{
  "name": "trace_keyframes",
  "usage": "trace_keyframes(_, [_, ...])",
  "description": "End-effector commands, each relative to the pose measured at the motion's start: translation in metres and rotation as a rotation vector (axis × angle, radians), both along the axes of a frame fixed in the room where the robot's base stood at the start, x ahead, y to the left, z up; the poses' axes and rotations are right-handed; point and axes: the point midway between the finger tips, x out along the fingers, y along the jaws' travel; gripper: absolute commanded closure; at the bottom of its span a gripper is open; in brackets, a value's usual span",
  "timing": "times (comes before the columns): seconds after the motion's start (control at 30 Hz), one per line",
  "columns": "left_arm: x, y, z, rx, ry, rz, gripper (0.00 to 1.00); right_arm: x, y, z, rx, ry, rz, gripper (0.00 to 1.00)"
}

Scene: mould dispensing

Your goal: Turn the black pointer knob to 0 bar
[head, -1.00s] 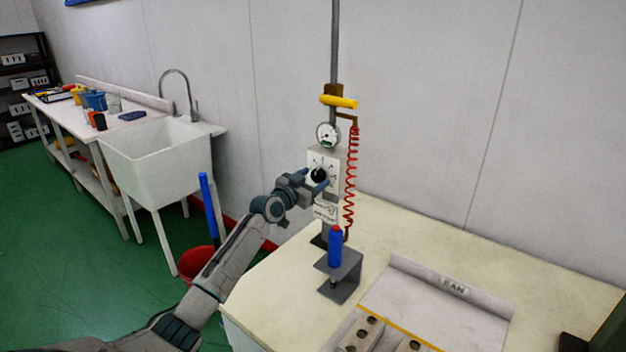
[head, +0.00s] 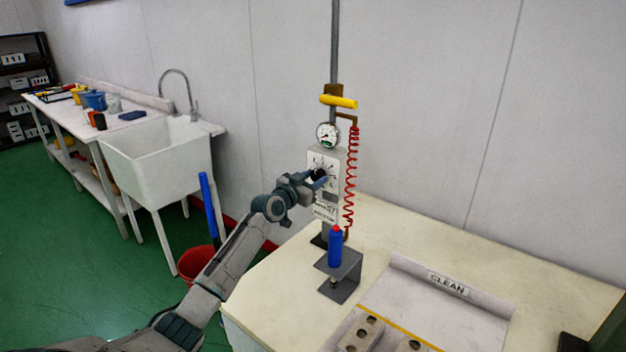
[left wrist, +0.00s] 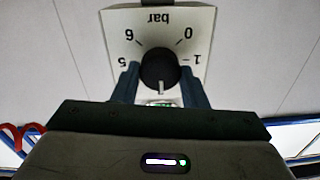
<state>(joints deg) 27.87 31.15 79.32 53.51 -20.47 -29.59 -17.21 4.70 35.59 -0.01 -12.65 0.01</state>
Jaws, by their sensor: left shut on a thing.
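The black pointer knob (left wrist: 160,68) sits on a white dial panel (left wrist: 207,25) that appears upside down in the left wrist view. The panel shows "bar", 0 and 1 at the right and 5 and 6 at the left. The knob's pale pointer line points straight down in that view, away from the word "bar"; the marks there are hidden. My left gripper (left wrist: 160,84) is shut on the knob, one blue finger on each side. In the head view, my left gripper (head: 320,178) reaches the panel from the left, partly covering the knob. My right gripper is not in view.
A round gauge (head: 328,134) and yellow handle (head: 339,101) are above the panel. A red coiled hose (head: 351,178) hangs close to its right. A blue bottle (head: 335,249) with a red tip stands in a grey bracket (head: 342,288) on the bench below.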

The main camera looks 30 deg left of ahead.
Motion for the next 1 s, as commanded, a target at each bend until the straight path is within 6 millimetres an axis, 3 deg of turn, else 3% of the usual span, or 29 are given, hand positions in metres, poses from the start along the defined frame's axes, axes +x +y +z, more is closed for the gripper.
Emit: trace_keyframes(1.0, [0.000, 0.002, 0.002, -0.907, 0.072, 0.001, 0.84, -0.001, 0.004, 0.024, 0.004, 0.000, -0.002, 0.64])
